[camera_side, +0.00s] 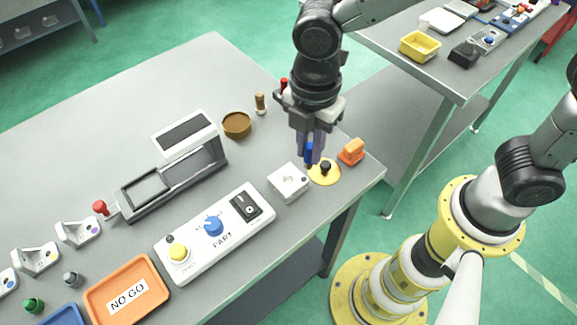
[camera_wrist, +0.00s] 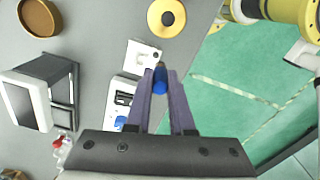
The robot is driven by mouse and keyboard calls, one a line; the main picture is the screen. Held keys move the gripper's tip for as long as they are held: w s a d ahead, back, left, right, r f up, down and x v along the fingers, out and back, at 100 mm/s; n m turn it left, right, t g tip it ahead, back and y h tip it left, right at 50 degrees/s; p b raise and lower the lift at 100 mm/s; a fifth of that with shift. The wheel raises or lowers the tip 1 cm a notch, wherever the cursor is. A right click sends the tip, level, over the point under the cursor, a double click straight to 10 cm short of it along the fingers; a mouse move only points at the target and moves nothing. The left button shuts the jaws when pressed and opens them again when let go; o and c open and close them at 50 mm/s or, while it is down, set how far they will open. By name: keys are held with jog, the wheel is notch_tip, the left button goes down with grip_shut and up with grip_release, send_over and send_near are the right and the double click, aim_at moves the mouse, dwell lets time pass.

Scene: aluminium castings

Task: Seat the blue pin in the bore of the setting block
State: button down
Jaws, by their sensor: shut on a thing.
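The blue pin (camera_side: 309,153) is upright or nearly so between the fingers of my gripper (camera_side: 312,150). In the wrist view the blue pin (camera_wrist: 160,83) shows between the two purple-grey fingertips (camera_wrist: 161,76), with a darker end pointing away from the palm. The setting block (camera_side: 288,182) is a small white block on the table with a bore in its top. In the side view the pin is up and right of the block, apart from it. In the wrist view the setting block (camera_wrist: 142,56) lies just beyond and left of the fingertips. The bore looks empty.
A white control box (camera_side: 215,234) lies left of the block. A brown bowl (camera_side: 237,124) is farther back.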

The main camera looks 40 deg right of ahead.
jog(key=f, duration=0.1)
jog(key=w+a+f, duration=0.2)
jog(key=shift+w+f, duration=0.15)
jog(key=shift+f, duration=0.1)
jog(key=shift+w+a+f, duration=0.1)
jog(key=shift+w+f, duration=0.05)
jog(key=shift+f, duration=0.85)
jog(key=shift+w+a+f, duration=0.1)
jog(key=shift+f, duration=0.85)
jog(key=shift+f, duration=0.15)
jog(key=c, duration=0.8)
grip_release()
